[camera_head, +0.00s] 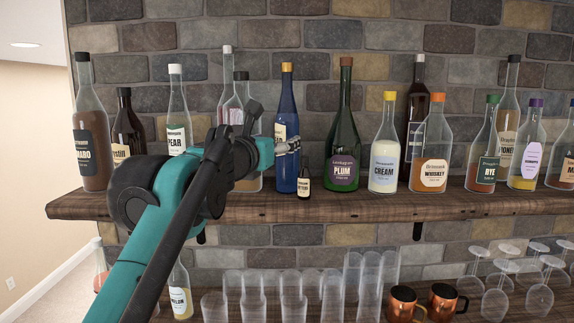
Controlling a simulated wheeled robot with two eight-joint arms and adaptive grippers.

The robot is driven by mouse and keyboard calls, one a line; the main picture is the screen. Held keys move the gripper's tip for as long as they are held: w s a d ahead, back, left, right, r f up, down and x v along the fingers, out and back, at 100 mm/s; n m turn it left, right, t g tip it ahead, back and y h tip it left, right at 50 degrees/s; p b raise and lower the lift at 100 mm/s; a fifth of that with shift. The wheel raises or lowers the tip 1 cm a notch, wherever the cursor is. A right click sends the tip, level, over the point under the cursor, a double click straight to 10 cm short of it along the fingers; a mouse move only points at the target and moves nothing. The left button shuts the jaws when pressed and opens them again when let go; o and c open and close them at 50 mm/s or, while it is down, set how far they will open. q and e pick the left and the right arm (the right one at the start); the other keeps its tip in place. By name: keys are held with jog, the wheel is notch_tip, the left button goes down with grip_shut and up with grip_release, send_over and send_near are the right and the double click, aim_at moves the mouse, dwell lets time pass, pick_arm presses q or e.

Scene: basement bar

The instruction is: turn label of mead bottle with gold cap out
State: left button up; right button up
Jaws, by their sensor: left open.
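A tall blue bottle with a gold cap (287,90) stands upright on the upper wooden shelf. It best fits the mead bottle. Its pale label shows only partly, toward the left side, and I cannot read a name on it. My left arm reaches in from the lower left. My left gripper (290,146) is open at the middle of the blue bottle and covers part of the label. I cannot tell whether it touches the glass. My right gripper is not in view.
A small dark bottle (304,184) stands at the blue bottle's front right. The plum bottle (343,120) is close on the right. Clear bottles (227,85) stand on the left, partly behind my arm. Glasses (291,295) and copper mugs (403,302) fill the lower shelf.

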aim_at(289, 136)
pick_arm(q)
jog(key=p+x, duration=0.3)
jog(key=x, duration=0.4)
jog(key=shift+r, duration=0.1)
jog(key=shift+p+x, duration=0.35)
jog(key=shift+x, duration=0.45)
jog(key=c, duration=1.1)
jog(key=shift+s+d+n+y, duration=0.1)
jog(key=shift+d+n+y, duration=0.1)
jog(key=shift+n+y, duration=0.3)
jog(key=n+t+y+p, duration=0.1)
jog(key=n+y, duration=0.1)
jog(key=y, duration=0.2)
jog(key=shift+n+y+p, duration=0.3)
jog(key=n+y+p, duration=0.1)
jog(key=n+y, duration=0.1)
jog(key=y, duration=0.1)
jog(key=shift+a+n+y+p, duration=0.1)
jog(key=shift+n+y+p, duration=0.25)
jog(key=shift+y, duration=0.35)
